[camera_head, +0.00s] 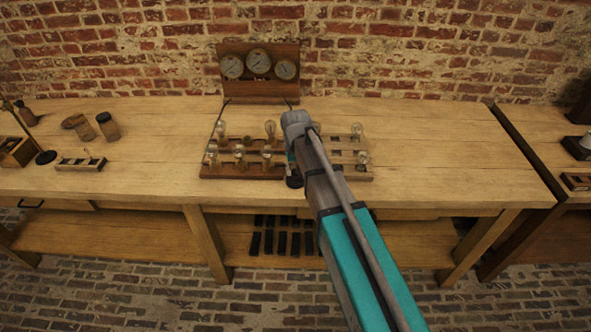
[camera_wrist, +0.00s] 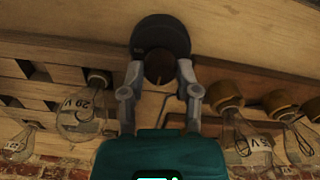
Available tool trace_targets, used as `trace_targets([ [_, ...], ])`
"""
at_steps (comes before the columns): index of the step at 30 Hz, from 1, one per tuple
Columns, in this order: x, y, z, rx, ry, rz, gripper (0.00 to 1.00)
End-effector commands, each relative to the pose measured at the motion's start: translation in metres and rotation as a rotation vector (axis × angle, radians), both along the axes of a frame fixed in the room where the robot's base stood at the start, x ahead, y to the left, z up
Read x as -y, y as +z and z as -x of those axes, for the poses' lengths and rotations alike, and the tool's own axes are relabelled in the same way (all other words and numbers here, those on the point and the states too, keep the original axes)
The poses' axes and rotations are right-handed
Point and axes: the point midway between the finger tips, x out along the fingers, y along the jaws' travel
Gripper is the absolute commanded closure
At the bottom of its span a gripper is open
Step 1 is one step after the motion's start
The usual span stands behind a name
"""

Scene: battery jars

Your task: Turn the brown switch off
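In the wrist view a round switch with a black base (camera_wrist: 162,35) and a brown knob (camera_wrist: 159,67) is at the top centre. My gripper (camera_wrist: 160,72) has its two grey fingers apart, one on each side of the brown knob. A small gap seems to show on both sides, but contact is hard to judge. In the head view my gripper (camera_head: 292,158) is over the front middle of the wooden bulb board, and a dark round part (camera_head: 294,181) shows just below it. My arm hides part of the board there. The knob's on or off position cannot be told.
Glass bulbs stand close on both sides, one marked 20 V (camera_wrist: 80,112) and another bulb (camera_wrist: 247,140). The board (camera_head: 240,172) sits on a wooden bench (camera_head: 440,150). A gauge panel (camera_head: 258,88) stands behind. The bench is clear to the right.

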Motion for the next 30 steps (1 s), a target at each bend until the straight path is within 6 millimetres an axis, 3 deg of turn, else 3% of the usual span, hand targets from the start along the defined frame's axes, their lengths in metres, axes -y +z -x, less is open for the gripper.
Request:
trace_targets([
  [1,0.0,-0.0001,0.0,0.0,0.0,0.0,0.46],
  [5,0.0,0.0,0.0,0.0,-0.001,0.0,0.25],
  [20,0.0,0.0,0.0,0.0,-0.013,0.0,0.25],
  [30,-0.0001,0.0,0.0,0.0,-0.136,0.0,0.25],
])
